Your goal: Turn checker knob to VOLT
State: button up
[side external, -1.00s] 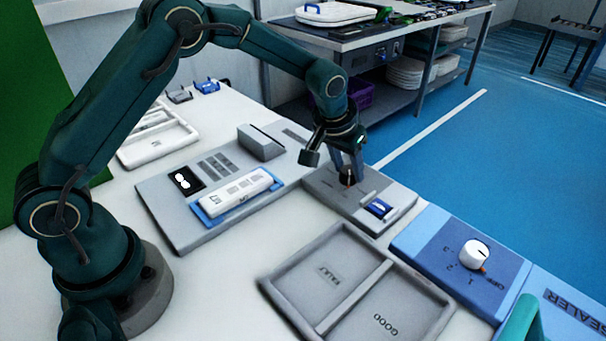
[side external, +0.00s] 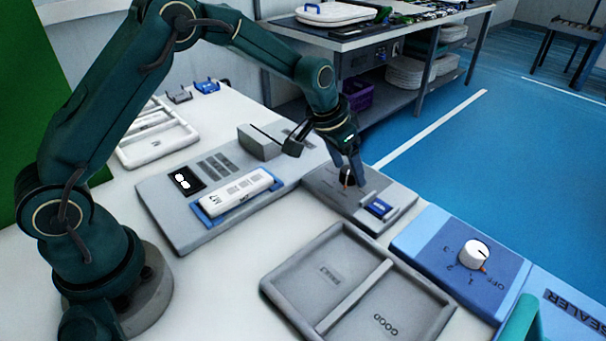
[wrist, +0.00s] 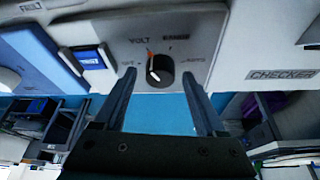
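The checker knob (wrist: 160,72) is black with a pale and orange pointer mark. In the wrist view the mark points up and slightly left, close to the VOLT label (wrist: 139,41). The knob sits on the grey checker panel (wrist: 228,30) and also shows in the side view (side external: 347,180), partly hidden by my fingers. My gripper (wrist: 159,74) has its two fingers spread, one on each side of the knob, with visible gaps in the wrist view. It also shows at the panel in the side view (side external: 349,178).
A blue display (side external: 379,208) sits beside the knob. A grey two-part tray (side external: 272,285) is in front, and a blue sealer panel with a white knob (side external: 474,255) is at right. A grey station with a white device (side external: 236,193) lies left.

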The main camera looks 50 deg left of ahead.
jog(key=shift+v, duration=2.55)
jog(key=shift+r, duration=0.1)
notch_tip(320, 180, up, 4)
jog(key=t, duration=0.1)
notch_tip(320, 180, up, 5)
jog(key=t, duration=0.1)
send_over(338, 185)
jog(key=s, duration=0.2)
jog(key=s+r, duration=0.4)
jog(key=s, duration=0.3)
jog(key=s+a+f+n, duration=0.1)
jog(key=s+f, duration=0.1)
jog(key=s, duration=0.5)
jog(key=s+a+f+n, duration=0.1)
jog(key=s+f, duration=0.2)
jog(key=s, duration=0.5)
jog(key=shift+s+f+g+y, duration=0.25)
jog(key=shift+s+g+y, duration=0.05)
jog(key=shift+g+y, duration=0.1)
